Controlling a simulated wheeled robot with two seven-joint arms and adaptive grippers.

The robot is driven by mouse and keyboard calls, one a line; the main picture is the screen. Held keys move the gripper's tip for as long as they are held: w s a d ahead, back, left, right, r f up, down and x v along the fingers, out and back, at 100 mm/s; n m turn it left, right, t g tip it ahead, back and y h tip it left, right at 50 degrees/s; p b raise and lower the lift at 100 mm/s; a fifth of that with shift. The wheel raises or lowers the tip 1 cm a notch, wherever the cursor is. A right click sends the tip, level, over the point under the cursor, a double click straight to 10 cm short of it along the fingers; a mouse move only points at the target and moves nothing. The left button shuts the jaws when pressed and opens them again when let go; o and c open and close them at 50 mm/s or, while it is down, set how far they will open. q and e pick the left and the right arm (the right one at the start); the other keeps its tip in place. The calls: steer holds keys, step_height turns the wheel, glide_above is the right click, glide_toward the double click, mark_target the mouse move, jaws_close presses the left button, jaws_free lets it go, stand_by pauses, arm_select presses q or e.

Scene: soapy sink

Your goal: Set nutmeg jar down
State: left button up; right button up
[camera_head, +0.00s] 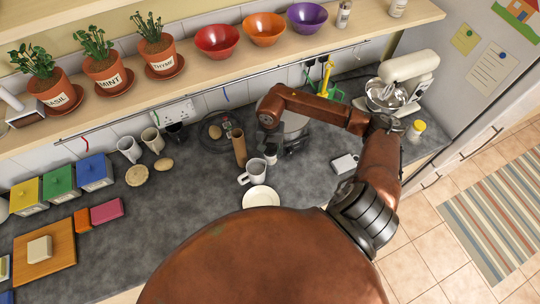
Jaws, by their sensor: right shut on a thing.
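My right arm reaches over the counter from the right, and its dark gripper (278,149) points down near the back middle of the counter. It is shut on a small pale jar with a dark top (270,158), which seems to be the nutmeg jar; its label is too small to read. The jar is just behind and right of a white mug (254,171). I cannot tell whether its base touches the counter. My left gripper is not in view.
A brown cylinder (239,148) stands left of the jar, by a dark round tray (211,127). A white plate (261,197) lies in front of the mug. A stand mixer (407,72) and yellow-lidded jar (418,128) are at right. Dark counter (190,215) is clear at centre left.

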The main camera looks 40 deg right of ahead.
mark_target(270, 158)
steer(key=shift+f+p, duration=0.4)
steer(key=shift+f, duration=2.25)
steer(key=o, duration=1.3)
steer(key=shift+o, duration=0.2)
